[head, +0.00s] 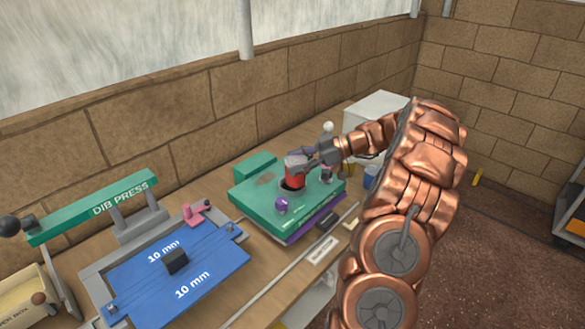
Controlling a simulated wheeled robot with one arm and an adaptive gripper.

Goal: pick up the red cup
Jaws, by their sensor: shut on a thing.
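The red cup (293,178) is above the green-topped machine (262,206), over or in a dark round opening in its top. I cannot tell whether its base touches the machine. My gripper (296,162) comes in from the right and is shut on the cup at its upper part. The gripper's fingers hide part of the cup's rim. The cup looks about upright.
A purple knob (282,205) stands on the machine in front of the cup. A blue 10 mm board (185,282) and the green DIB PRESS lever (95,207) are at left. A white box (378,108) stands behind my arm. A block wall borders the bench.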

